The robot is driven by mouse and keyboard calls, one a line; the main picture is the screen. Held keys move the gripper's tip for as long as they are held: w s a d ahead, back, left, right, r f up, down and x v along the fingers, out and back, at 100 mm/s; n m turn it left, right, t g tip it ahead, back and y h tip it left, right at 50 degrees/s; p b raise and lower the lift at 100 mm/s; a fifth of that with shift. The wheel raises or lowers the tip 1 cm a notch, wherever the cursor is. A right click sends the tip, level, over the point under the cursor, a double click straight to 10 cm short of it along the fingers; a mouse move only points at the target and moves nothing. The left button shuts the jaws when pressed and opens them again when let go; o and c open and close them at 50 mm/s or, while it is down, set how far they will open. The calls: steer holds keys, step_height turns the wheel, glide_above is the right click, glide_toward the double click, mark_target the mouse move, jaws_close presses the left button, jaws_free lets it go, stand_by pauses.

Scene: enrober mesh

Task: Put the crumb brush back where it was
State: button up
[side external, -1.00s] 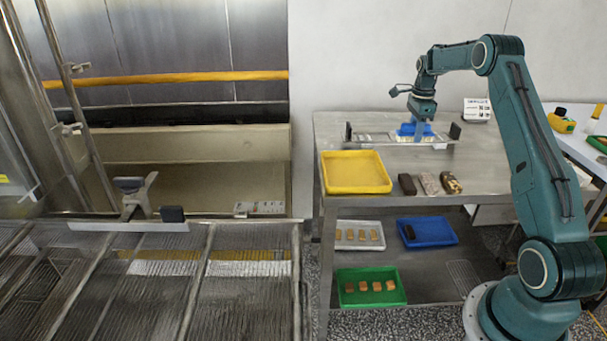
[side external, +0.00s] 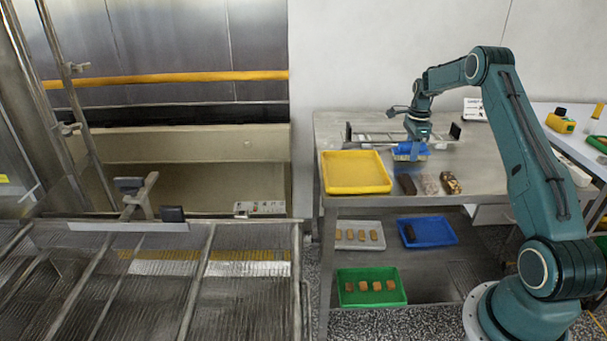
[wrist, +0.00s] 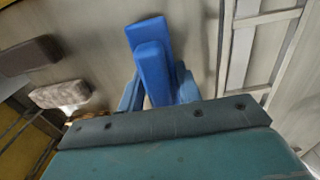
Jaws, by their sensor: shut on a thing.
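The crumb brush is blue with a paler lower edge. It shows in the side view (side external: 404,149) below my gripper (side external: 415,152), over the steel table in front of the rack-like metal frame. In the wrist view the brush (wrist: 152,65) sits between the fingers of my gripper (wrist: 158,95), which is shut on it. The fingers hide part of the brush. I cannot tell whether its underside touches the table (side external: 465,180).
The metal frame (side external: 440,137) with black end blocks lies just behind the brush. A yellow tray (side external: 356,188) is at front left. A dark brown bar (side external: 407,184) and two other bars lie in front. A white sign (side external: 475,110) stands at the back.

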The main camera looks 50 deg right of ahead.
steer(key=shift+f, duration=0.1)
steer(key=o, duration=1)
steer(key=shift+o, duration=0.2)
step_height(320, 180, up, 12)
steer(key=shift+r, duration=0.15)
steer(key=shift+a+r, duration=0.1)
stand_by(0.5)
